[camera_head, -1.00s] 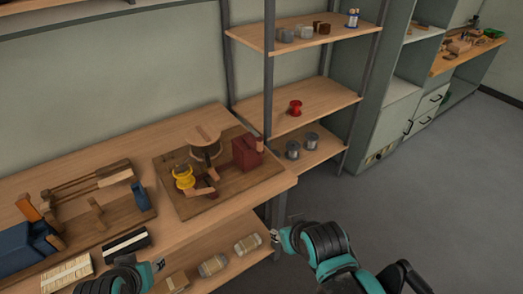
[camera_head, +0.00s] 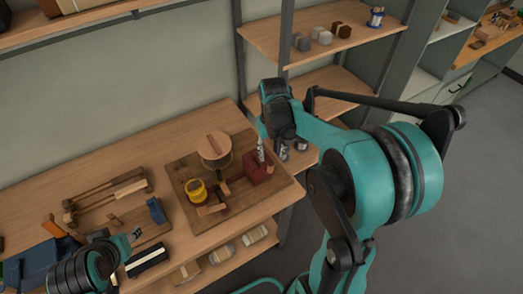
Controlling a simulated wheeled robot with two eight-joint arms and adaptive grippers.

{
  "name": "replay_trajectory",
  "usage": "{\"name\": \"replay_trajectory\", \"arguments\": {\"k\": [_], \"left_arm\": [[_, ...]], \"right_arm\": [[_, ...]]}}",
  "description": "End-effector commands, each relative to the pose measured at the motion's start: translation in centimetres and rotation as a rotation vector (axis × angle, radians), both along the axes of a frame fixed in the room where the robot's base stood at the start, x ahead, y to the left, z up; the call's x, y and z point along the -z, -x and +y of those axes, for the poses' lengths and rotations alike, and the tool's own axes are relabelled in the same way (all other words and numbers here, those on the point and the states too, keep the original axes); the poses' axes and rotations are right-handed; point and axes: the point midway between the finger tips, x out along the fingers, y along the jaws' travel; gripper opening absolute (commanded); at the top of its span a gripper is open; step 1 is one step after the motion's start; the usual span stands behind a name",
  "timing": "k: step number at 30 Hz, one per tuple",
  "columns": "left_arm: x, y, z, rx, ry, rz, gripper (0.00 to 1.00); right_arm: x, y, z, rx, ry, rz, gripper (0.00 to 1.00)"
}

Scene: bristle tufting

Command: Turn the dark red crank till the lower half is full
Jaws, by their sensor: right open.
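A board (camera_head: 188,173) on the bench carries a small machine with a round wooden drum (camera_head: 214,148), a yellow spool (camera_head: 196,190) and a dark red block (camera_head: 256,172). A dark red arm (camera_head: 222,190) runs low between the spool and the block; I cannot tell which red part is the crank. My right gripper (camera_head: 261,152) is open, its fingers pointing down at the top of the red block and partly hiding it. Contact cannot be made out. My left gripper (camera_head: 136,236) hangs over the bench's front left, away from the machine; its jaws are too small to read.
A wooden tool rack (camera_head: 105,195) and a blue tool (camera_head: 40,265) are on the bench's left. A dark-and-white brush-like block (camera_head: 147,261) lies near its front edge. Shelves (camera_head: 275,40) with small spools and blocks stand behind, close to my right arm.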

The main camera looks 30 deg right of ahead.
Motion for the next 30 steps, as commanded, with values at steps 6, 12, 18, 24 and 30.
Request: {"name": "replay_trajectory", "arguments": {"k": [6,12,18,24,30], "left_arm": [[1.2,0.0,0.0,0.0,0.0,0.0,0.41],[2.1,0.0,0.0,0.0,0.0,0.0,0.41],[2.5,0.0,0.0,0.0,0.0,0.0,0.41],[2.4,0.0,0.0,0.0,0.0,0.0,0.41],[2.4,0.0,0.0,0.0,0.0,0.0,0.41]], "right_arm": [[3.2,0.0,0.0,0.0,0.0,0.002,0.41],[6.3,0.0,0.0,0.0,0.0,0.001,0.41],[7.7,0.0,0.0,0.0,0.0,0.001,0.41],[7.7,0.0,0.0,0.0,0.0,0.001,0.41],[7.7,0.0,0.0,0.0,0.0,0.0,0.05]]}}
